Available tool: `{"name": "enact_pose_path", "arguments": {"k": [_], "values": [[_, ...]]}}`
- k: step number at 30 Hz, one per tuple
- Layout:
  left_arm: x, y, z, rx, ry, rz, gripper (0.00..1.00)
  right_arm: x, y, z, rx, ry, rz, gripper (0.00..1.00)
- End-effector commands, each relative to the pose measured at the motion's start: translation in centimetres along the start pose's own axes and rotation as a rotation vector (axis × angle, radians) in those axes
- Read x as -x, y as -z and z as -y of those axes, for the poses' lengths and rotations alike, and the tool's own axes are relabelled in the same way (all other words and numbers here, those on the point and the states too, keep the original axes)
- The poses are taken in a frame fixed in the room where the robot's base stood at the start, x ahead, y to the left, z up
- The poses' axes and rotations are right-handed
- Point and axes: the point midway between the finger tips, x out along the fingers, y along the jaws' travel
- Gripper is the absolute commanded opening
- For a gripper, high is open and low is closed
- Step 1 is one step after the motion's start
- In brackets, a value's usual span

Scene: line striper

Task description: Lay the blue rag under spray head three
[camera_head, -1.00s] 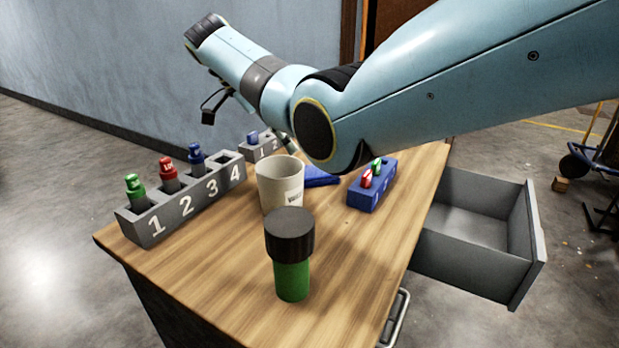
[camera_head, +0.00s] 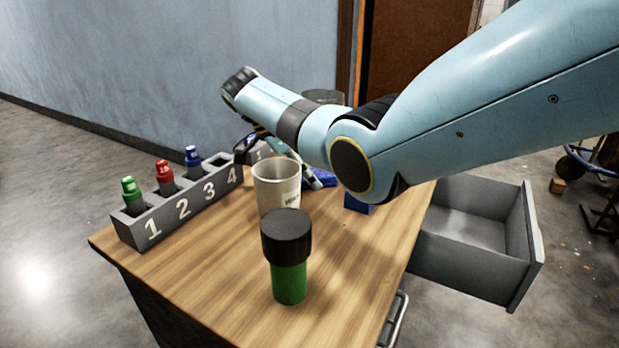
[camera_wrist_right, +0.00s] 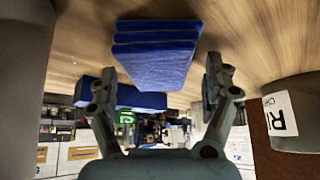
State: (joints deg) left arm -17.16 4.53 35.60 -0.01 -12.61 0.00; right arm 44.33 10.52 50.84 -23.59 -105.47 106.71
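The blue rag (camera_head: 326,177) is a folded stack lying on the wooden bench behind the white cup, partly hidden by my right arm in the head view. In the right wrist view, the rag (camera_wrist_right: 155,55) shows its folded layers between and beyond the fingers. My right gripper (camera_wrist_right: 161,70) is open and empty, close to the rag; I cannot tell whether it touches. I cannot make out spray head three. My left gripper is not in view.
A white cup (camera_head: 277,190) stands beside the rag; a green bottle with black cap (camera_head: 288,255) is in front. A grey rack (camera_head: 180,208) numbered 1 to 4 holds green, red and blue bottles; slot 4 is empty. A blue holder (camera_head: 358,204) and open drawer (camera_head: 470,240) are right.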

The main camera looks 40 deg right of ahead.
Motion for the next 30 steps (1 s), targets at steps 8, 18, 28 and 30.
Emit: {"name": "enact_pose_path", "arguments": {"k": [8, 18, 28, 30], "values": [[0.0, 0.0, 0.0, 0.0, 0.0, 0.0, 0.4, 0.1, 0.0, 0.0, 0.0, 0.0, 0.0, 0.44], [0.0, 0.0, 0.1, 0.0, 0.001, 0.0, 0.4, 0.1, 0.0, 0.0, 0.0, 0.0, 0.0, 0.29], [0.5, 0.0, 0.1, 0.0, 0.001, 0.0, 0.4, 2.7, 1.7, 0.1, -0.002, 0.003, 0.002, 0.29], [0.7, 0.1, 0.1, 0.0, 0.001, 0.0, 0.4, 3.9, 2.5, 0.1, -0.002, 0.004, 0.002, 0.29]]}}
